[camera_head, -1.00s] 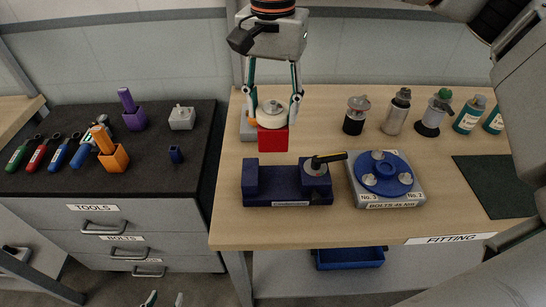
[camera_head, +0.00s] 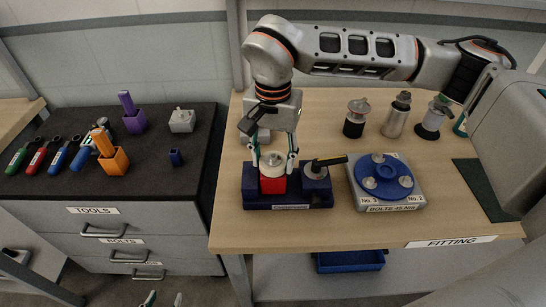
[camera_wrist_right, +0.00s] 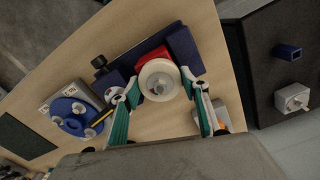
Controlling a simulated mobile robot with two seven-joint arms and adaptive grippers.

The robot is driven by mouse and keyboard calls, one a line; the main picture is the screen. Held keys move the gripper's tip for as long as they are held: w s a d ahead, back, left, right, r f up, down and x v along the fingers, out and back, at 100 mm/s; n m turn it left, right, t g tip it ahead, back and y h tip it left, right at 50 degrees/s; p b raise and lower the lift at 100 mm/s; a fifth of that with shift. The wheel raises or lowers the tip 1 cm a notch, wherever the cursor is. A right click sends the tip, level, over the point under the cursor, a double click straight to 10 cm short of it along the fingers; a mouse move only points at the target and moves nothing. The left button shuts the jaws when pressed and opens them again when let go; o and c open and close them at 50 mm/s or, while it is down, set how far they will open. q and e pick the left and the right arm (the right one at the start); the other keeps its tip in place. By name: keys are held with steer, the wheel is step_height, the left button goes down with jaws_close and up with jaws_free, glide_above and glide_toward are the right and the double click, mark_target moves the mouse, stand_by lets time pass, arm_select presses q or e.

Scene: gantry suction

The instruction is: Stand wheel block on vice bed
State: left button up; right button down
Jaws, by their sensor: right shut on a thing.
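The wheel block, a red block (camera_head: 272,185) with a cream wheel (camera_head: 272,163) on top, is upright between the two raised ends of the dark blue vice (camera_head: 290,203). My right gripper (camera_head: 274,165) comes from above, shut on it with a finger on either side of the wheel. In the right wrist view the wheel (camera_wrist_right: 159,80) lies between the fingers, with the blue vice (camera_wrist_right: 178,42) beyond. I cannot tell whether the block's underside touches the bed. My left gripper (camera_head: 164,299) shows only its fingertips at the bottom edge, apart and empty.
A black-handled lever (camera_head: 330,161) sits on the vice's right end. Right of it is a grey plate with a blue disc (camera_head: 381,178). Several bottles and canisters (camera_head: 396,113) stand behind. A grey block (camera_head: 262,136) is behind the vice. The table's front strip is clear.

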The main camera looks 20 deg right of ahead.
stand_by(0.3)
steer(key=c, duration=1.1)
jaws_free()
steer(key=shift+f, duration=0.2)
steer(key=shift+r, duration=0.1)
step_height(320, 180, up, 12)
